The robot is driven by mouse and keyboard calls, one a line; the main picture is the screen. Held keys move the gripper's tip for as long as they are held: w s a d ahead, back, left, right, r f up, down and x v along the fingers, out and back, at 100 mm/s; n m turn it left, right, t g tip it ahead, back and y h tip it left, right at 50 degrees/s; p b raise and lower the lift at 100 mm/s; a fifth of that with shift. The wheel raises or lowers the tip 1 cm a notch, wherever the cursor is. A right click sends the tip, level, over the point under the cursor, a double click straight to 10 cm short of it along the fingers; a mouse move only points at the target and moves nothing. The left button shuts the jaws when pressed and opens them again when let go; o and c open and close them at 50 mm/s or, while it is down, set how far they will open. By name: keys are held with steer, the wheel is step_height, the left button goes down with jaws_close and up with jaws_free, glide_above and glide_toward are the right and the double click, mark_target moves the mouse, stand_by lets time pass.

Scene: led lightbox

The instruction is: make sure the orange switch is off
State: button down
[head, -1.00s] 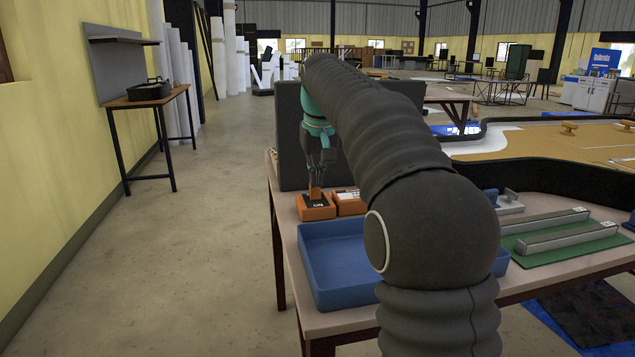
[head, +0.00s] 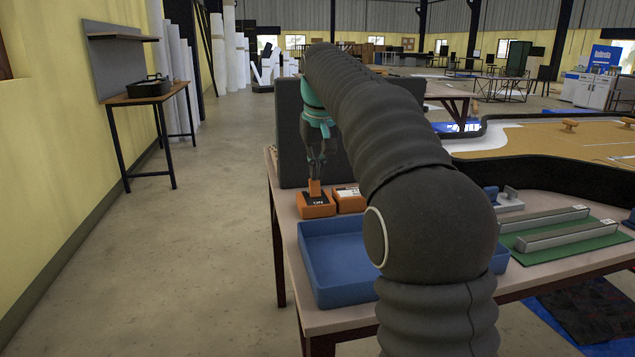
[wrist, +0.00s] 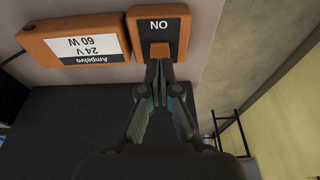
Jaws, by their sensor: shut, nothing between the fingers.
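The orange switch (head: 316,208) sits on the table, behind the blue tray. Its black face carries the word ON, and its orange lever (head: 314,187) stands up at the end away from the tray. In the wrist view the switch (wrist: 183,55) is at the top, with ON above the lever (wrist: 159,49). My gripper (head: 315,174) is shut and empty, just above the lever, pointing down. In the wrist view its fingertips (wrist: 158,64) are at the lever's lower edge; I cannot tell if they touch it.
An orange power box (wrist: 82,44) labelled 24 V 60 W lies beside the switch. A dark upright panel (head: 290,130) stands behind them. The blue tray (head: 318,222) is in front. Two grey bars (head: 565,236) lie on a green mat at right. Open floor lies left of the table.

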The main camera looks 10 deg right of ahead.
steer(key=shift+w+v, duration=0.2)
steer(key=shift+v, duration=0.7)
steer(key=shift+w+v, duration=0.25)
steer(key=shift+v, duration=0.65)
steer(key=shift+w+v, duration=0.2)
steer(key=shift+v, duration=0.65)
steer(key=shift+r, duration=0.15)
